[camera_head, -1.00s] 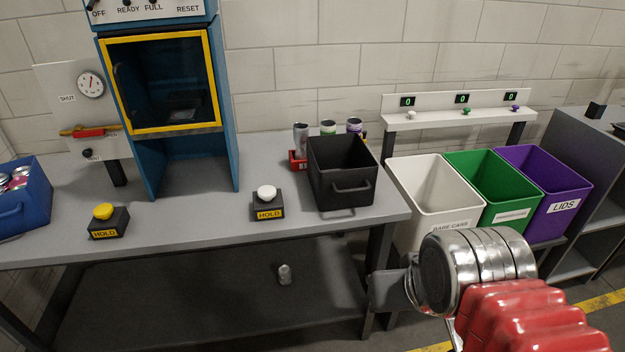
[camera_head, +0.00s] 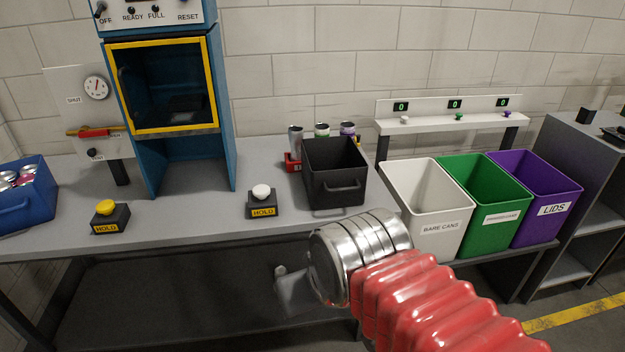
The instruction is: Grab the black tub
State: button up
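The black tub (camera_head: 336,187) stands upright on the grey workbench, right of the white-button HOLD box. It has a handle on its front wall, and the part of its inside that shows looks empty. My gripper (camera_head: 290,288) is in front of the bench, below and left of the tub and apart from it. The silver wrist and red sleeve of my arm hide part of the bench's front edge. Only a grey part of my gripper shows, blurred, and its fingers cannot be made out.
Cans in a red rack (camera_head: 292,162) stand close behind the tub. A HOLD box with a white button (camera_head: 262,200) is left of it. White (camera_head: 425,215), green (camera_head: 490,215) and purple (camera_head: 545,210) bins stand to the right. A blue machine (camera_head: 165,100) is on the left.

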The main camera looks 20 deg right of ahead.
aim_at(335, 171)
jog(key=i, duration=1)
jog(key=u, duration=0.05)
